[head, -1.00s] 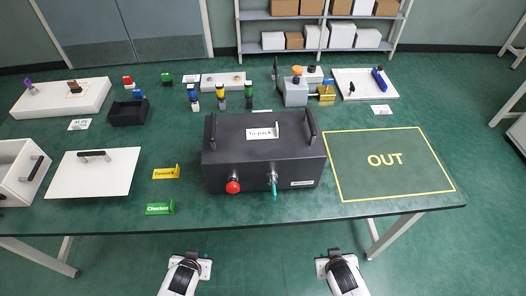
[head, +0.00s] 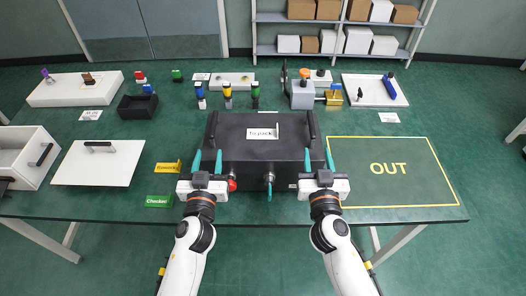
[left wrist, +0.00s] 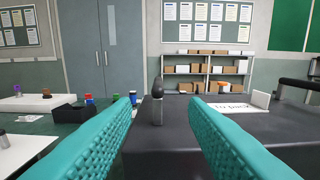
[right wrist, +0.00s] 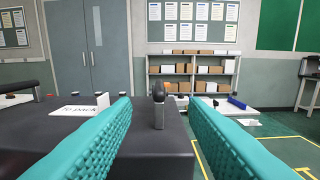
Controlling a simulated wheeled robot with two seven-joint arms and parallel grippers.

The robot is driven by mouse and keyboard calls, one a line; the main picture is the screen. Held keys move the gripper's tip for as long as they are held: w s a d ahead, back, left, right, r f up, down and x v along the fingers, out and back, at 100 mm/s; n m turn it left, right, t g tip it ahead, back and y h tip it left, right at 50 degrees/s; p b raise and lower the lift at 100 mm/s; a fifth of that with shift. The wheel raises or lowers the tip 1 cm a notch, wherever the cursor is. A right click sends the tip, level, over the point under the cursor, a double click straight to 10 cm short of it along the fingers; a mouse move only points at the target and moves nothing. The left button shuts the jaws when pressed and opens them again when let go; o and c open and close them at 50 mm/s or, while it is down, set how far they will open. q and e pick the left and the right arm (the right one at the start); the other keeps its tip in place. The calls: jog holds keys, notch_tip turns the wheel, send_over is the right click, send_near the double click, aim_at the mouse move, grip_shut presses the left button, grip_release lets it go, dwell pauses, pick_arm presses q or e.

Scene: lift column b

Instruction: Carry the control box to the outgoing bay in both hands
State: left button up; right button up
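The black control box (head: 262,155) sits on the green table in the middle of the head view, with a "To pack" card (head: 262,133) on top. It has a left handle (head: 213,126) and a right handle (head: 311,125). My left gripper (head: 208,160) is open and empty at the box's near left corner; its handle stands ahead between the fingers in the left wrist view (left wrist: 157,102). My right gripper (head: 319,160) is open at the near right corner, with the right handle ahead between its fingers (right wrist: 159,105). The outgoing bay (head: 390,190), marked OUT, lies empty to the right.
A yellow Rework sign (head: 167,167) and a green Checked sign (head: 159,201) stand left of the box. A white panel (head: 98,168) and a white drawer (head: 25,165) lie further left. Several small parts and a grey fixture (head: 303,95) stand behind the box.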

pick_arm(q)
jog(key=shift+a, duration=0.2)
pick_arm(e)
jog(key=shift+a, duration=0.1)
pick_arm(q)
jog(key=w, duration=1.2)
jog(key=shift+d+f, duration=0.1)
pick_arm(e)
send_near(309, 110)
jog(key=w, duration=0.4)
jog(key=shift+w+f, duration=0.25)
jog(key=shift+w, duration=0.1)
pick_arm(q)
grip_shut()
pick_arm(e)
grip_shut()
